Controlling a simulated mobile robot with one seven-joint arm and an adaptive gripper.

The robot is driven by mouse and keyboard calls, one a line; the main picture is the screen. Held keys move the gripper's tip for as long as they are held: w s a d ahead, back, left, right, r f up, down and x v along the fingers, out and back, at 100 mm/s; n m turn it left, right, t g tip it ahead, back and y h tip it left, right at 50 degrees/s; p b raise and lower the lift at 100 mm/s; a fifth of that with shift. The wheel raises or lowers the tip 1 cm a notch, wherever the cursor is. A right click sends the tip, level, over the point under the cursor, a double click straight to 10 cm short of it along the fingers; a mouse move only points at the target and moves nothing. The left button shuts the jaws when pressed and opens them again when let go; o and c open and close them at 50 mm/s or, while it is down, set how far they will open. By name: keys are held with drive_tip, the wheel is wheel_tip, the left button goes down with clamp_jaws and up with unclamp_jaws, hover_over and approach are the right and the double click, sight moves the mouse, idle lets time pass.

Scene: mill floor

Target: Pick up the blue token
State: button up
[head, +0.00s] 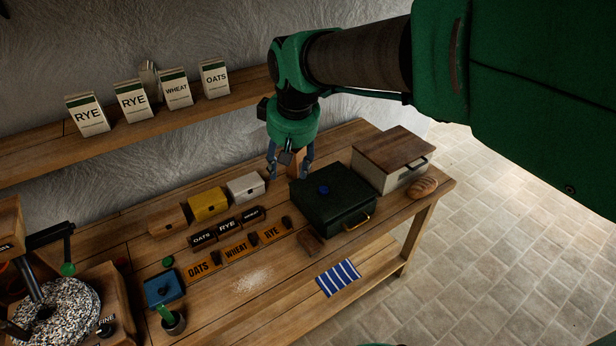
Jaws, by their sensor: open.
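The exact height of the fingertips above the bench is hard to tell.
A wooden-lidded bread box (393,160) and a loaf (423,187) stand to the right. White, yellow (208,205) and brown small boxes and labelled blocks stand to the left. A striped cloth (338,278) lies in front. A shelf with labelled bags (176,89) runs behind.

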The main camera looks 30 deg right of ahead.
drive_tip(key=w+d+f+g+p, duration=0.1)
drive_tip(key=w+d+f, duration=0.3)
drive_tip(key=w+d, duration=0.35)
drive_tip(key=g+p, duration=0.2)
drive_tip(key=p, duration=0.1)
hover_over(324, 189)
wheel_tip(324, 189, down, 16)
drive_tip(key=shift+w+f+n+y, duration=0.2)
drive_tip(key=shift+n+y, duration=0.1)
drive_tip(key=shift+n, duration=0.1)
drive_tip(key=shift+f, duration=0.1)
drive_tip(key=shift+f+b, duration=0.4)
drive_tip(key=shift+f, duration=3.75)
drive_tip(key=shift+f, duration=0.1)
drive_tip(key=shift+s+f, duration=0.1)
drive_tip(key=shift+f, duration=2.45)
